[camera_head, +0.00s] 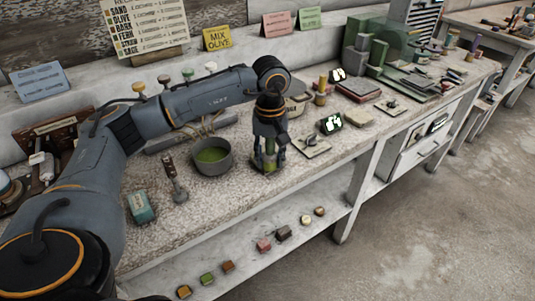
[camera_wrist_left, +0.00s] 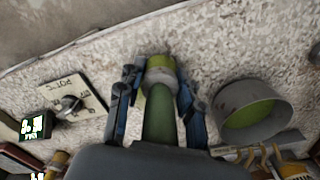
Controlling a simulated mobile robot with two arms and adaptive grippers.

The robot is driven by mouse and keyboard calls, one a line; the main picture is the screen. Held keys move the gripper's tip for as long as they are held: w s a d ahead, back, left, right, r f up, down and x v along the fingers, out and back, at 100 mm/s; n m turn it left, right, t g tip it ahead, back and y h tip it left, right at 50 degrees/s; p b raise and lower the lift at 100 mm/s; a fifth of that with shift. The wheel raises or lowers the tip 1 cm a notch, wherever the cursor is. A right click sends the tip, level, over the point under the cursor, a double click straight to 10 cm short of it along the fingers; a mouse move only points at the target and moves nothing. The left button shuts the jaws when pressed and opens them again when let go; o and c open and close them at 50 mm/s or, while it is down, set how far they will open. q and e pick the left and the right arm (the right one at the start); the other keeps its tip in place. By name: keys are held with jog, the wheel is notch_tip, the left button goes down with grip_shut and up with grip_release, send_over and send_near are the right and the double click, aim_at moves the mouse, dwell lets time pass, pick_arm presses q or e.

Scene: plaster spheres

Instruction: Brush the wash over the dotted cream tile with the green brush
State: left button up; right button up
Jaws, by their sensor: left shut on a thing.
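My left gripper (camera_head: 267,158) points down over the bench, just right of the grey bowl (camera_head: 212,157) of green wash. It is shut on the green brush (camera_wrist_left: 157,115), whose green handle runs between the fingers in the left wrist view, with a grey band and yellow-green end beyond. The bowl also shows there (camera_wrist_left: 254,110), to the right of and apart from the fingers. Whether the brush end touches the bench is unclear. I cannot make out a dotted cream tile. My right gripper is not in view.
A cream plate with a dark knob (camera_head: 311,146) and a lit green display (camera_head: 331,123) sit right of the gripper. A teal box (camera_head: 141,207) and a metal tool (camera_head: 175,181) lie left of the bowl. Several small coloured blocks line the lower shelf (camera_head: 245,255).

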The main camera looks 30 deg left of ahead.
pick_arm(q)
jog(key=shift+a, duration=0.1)
jog(key=shift+w+a+b, duration=0.15)
jog(key=shift+w+a, duration=0.2)
jog(key=shift+a, duration=0.5)
jog(key=shift+w+a+b, duration=0.15)
jog(key=shift+w+a, duration=0.2)
jog(key=shift+a, duration=0.45)
jog(key=shift+s+d+f, duration=0.1)
jog(key=shift+s+d, duration=0.15)
jog(key=shift+d, duration=0.35)
jog(key=shift+s+d+r, duration=0.1)
jog(key=shift+s+d, duration=0.15)
jog(key=shift+d, duration=0.35)
jog(key=shift+s+d+f, duration=0.1)
jog(key=shift+s+d, duration=0.15)
jog(key=shift+d, duration=0.35)
jog(key=shift+w+a, duration=0.25)
jog(key=shift+a, duration=0.35)
jog(key=shift+w+a, duration=0.25)
jog(key=shift+a, duration=0.35)
jog(key=shift+w+a, duration=0.25)
jog(key=shift+a, duration=0.35)
jog(key=shift+d, duration=0.1)
jog(key=shift+s+d+r+p, duration=0.35)
jog(key=shift+d+r+p, duration=0.2)
jog(key=shift+d+r, duration=0.3)
jog(key=shift+a, duration=0.1)
